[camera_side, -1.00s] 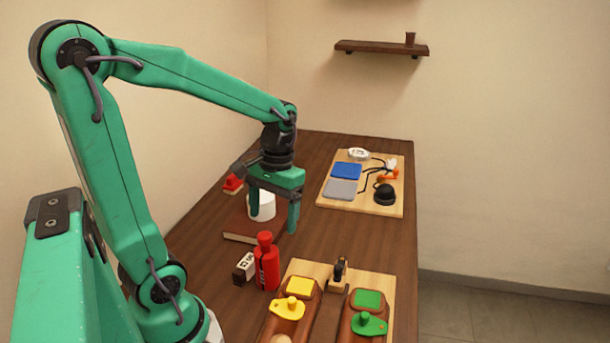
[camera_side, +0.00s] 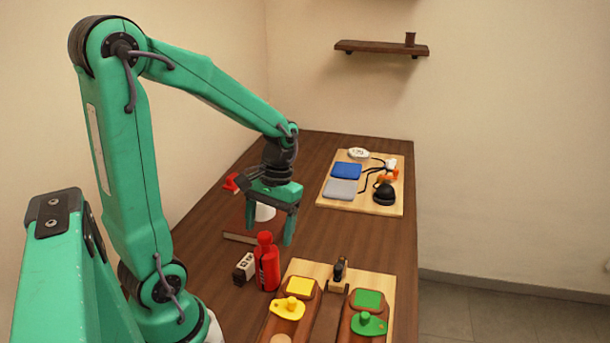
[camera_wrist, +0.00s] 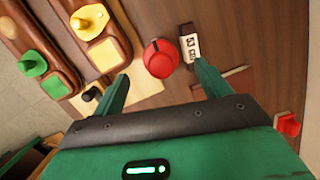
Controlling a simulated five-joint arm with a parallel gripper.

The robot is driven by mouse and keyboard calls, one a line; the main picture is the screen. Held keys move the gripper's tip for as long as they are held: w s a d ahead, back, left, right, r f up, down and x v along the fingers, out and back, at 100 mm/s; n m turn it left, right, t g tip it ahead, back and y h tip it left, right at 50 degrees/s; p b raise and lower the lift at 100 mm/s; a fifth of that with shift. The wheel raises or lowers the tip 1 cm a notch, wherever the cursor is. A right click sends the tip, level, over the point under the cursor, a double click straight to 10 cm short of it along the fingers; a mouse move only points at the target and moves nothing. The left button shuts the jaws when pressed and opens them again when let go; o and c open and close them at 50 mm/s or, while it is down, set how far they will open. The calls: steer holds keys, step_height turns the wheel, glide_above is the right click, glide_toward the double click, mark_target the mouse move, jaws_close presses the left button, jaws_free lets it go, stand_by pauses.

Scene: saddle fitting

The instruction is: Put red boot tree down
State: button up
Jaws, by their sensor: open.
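A small red piece (camera_side: 230,182), which I take for the red boot tree, shows near the table's left edge, partly behind my wrist. It also shows at the right of the wrist view (camera_wrist: 288,124), apart from my fingers. What it rests on is unclear. My gripper (camera_side: 269,235) is open and empty above the table, behind the red bottle (camera_side: 267,267). In the wrist view my fingers (camera_wrist: 161,70) are spread, with the bottle's round top beyond them. A yellow boot tree (camera_side: 290,306) and a green one (camera_side: 368,323) sit at the front on brown pieces.
A black-and-white block (camera_side: 244,267) stands beside the bottle. A board (camera_side: 325,205) with blue and grey pads is at the back. The table's middle right is clear.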

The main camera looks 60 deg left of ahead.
mark_target(266, 246)
steer(key=shift+f, duration=0.1)
steer(key=shift+x, duration=2.5)
steer(key=shift+s, duration=0.15)
steer(key=shift+c, duration=0.3)
steer(key=c, duration=1.6)
steer(key=shift+o, duration=0.2)
steer(key=shift+s+d+r+v, duration=0.1)
steer(key=shift+s+v, duration=0.25)
steer(key=shift+v, duration=1.3)
steer(key=shift+s+d+r+v, duration=0.15)
steer(key=shift+s+v, duration=0.2)
steer(key=shift+v, duration=1.3)
steer(key=shift+s+d+v, duration=0.1)
steer(key=shift+s+v, duration=0.25)
steer(key=shift+v, duration=1.3)
